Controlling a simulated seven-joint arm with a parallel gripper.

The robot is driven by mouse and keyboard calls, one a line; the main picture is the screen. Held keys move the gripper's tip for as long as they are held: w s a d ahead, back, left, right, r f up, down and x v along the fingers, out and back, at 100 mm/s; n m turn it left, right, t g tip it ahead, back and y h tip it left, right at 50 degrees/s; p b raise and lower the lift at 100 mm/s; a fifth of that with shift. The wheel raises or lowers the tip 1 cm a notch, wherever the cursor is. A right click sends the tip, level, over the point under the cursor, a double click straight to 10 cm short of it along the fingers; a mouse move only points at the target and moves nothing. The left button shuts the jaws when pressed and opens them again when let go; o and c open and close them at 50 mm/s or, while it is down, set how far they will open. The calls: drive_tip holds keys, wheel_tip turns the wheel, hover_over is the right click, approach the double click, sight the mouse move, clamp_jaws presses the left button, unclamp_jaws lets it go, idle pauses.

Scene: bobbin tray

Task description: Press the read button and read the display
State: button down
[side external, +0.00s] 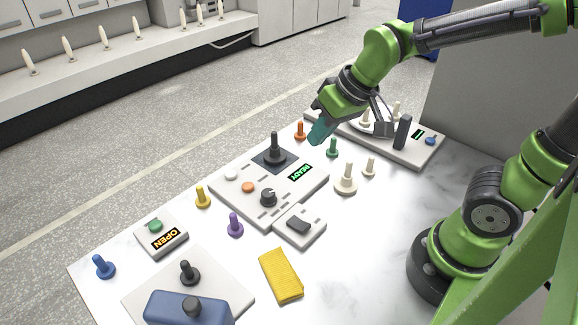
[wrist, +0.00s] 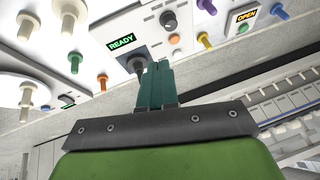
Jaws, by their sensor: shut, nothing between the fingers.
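The main control panel (side external: 225,193) lies mid-table. Its display (side external: 300,173) reads READY in green; it also shows in the wrist view (wrist: 122,42). A white button (side external: 231,174), an orange button (side external: 248,187), a dark knob (side external: 268,197) and a dark upright lever (side external: 274,150) are on it. I see no legible label marking the read button. My gripper (side external: 318,134), with teal fingers, is above the back of the table, apart from the panel in the side view. In the wrist view the fingers (wrist: 155,72) are together and empty, overlapping the lever's outline.
A back-right unit (side external: 400,154) has a small display (side external: 418,134) and a blue button (side external: 431,141). An OPEN sign box (side external: 164,237) has a green button. Several coloured pegs stand around.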

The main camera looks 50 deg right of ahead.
drive_tip(key=w+a+f+n+t, duration=0.15)
drive_tip(key=w+f+n, duration=0.25)
drive_tip(key=w, duration=0.4)
drive_tip(key=w+a+f+n, duration=0.3)
drive_tip(key=w+f+n, duration=0.15)
drive_tip(key=w, duration=0.35)
wheel_tip(320, 180, up, 2)
drive_tip(key=n+t, duration=0.3)
drive_tip(key=n, duration=0.1)
hover_over(233, 175)
drive_tip(key=shift+r+g, duration=0.15)
drive_tip(key=shift+g, duration=0.1)
drive_tip(key=shift+f, duration=4.4)
drive_tip(key=shift+f, duration=0.1)
drive_tip(key=shift+f, duration=0.35)
